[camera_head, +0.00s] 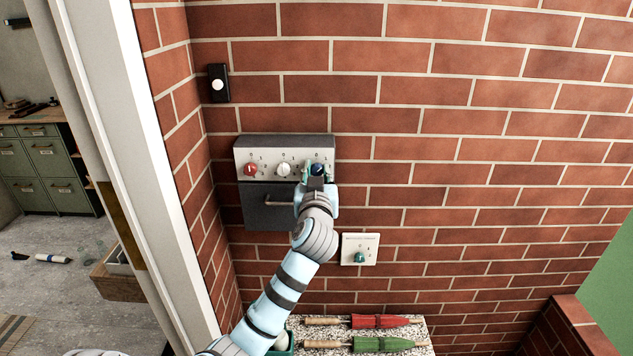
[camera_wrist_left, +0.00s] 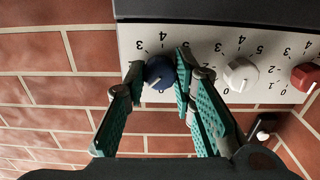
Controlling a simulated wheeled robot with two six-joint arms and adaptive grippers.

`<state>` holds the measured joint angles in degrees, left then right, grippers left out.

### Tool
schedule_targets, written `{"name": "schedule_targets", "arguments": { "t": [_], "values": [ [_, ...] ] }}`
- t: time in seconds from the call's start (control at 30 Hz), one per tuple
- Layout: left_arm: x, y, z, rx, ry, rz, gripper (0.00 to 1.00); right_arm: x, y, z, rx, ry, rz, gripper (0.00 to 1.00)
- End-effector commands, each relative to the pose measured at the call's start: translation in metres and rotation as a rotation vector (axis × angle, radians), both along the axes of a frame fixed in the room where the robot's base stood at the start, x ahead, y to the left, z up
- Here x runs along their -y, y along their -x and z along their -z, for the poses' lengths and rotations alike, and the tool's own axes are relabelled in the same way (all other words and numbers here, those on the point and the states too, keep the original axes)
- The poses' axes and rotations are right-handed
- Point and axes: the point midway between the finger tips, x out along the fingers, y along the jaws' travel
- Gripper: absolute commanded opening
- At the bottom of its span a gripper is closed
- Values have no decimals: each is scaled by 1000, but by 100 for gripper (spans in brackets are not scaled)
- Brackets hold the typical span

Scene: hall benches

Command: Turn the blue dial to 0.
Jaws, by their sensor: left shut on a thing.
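The blue dial (camera_head: 317,169) is the rightmost of three dials on a grey panel (camera_head: 285,146) on the brick wall. In the left wrist view, which shows the panel upside down, the blue dial (camera_wrist_left: 159,73) sits between my fingertips, with printed numbers around it. A pale mark shows on its face, but I cannot tell which number it points to. My left gripper (camera_head: 317,178) is shut on the blue dial, with one teal finger on each side; it also shows in the left wrist view (camera_wrist_left: 159,78). My right gripper is not in view.
A white dial (camera_head: 283,170) and a red dial (camera_head: 251,170) sit left of the blue one. A dark door with a bar handle (camera_head: 280,203) is below. A white wall plate with a teal knob (camera_head: 360,257) is lower right. Red (camera_head: 380,321) and green (camera_head: 378,344) tools lie on a speckled surface.

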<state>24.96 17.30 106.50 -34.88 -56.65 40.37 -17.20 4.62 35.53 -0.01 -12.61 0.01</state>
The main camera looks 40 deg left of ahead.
Motion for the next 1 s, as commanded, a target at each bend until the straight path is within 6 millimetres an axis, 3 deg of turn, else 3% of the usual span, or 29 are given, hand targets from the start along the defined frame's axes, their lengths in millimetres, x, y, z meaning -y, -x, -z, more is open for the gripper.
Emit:
{"name": "schedule_targets", "arguments": {
  "t": [0.5,1.0],
  "values": [
    [0,0,1,294,377,2,0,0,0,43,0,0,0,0],
    [0,0,-1,456,593,0,0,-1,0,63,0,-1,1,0]
  ]
}}
